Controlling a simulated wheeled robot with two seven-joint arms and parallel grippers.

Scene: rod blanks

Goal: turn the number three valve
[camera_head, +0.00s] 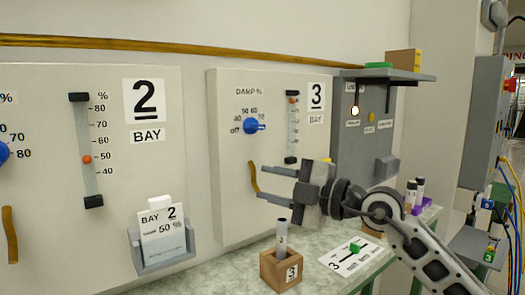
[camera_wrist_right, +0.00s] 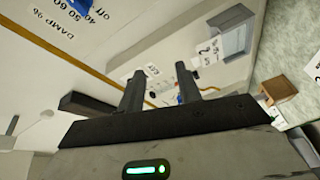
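The number three bay panel (camera_head: 228,185) stands upright against the wall. It carries a blue knob (camera_head: 252,125) inside a "DAMP %" scale, with its pointer towards the right, near 70. The knob shows partly at the top left of the right wrist view (camera_wrist_right: 72,4). My right gripper (camera_head: 261,182) is open and empty, below and slightly right of the knob, apart from it. Its fingers point left in front of the panel, near a bent yellow handle (camera_head: 253,178). The fingers also show spread in the right wrist view (camera_wrist_right: 158,75). My left gripper is not in view.
A slider gauge (camera_head: 291,128) is right of the knob. Below, the green table (camera_head: 220,277) holds a wooden block (camera_head: 281,270) with a rod and a card (camera_head: 342,258) marked 3. The number two panel (camera_head: 115,205) is left; a grey shelf (camera_head: 400,75) juts out at right.

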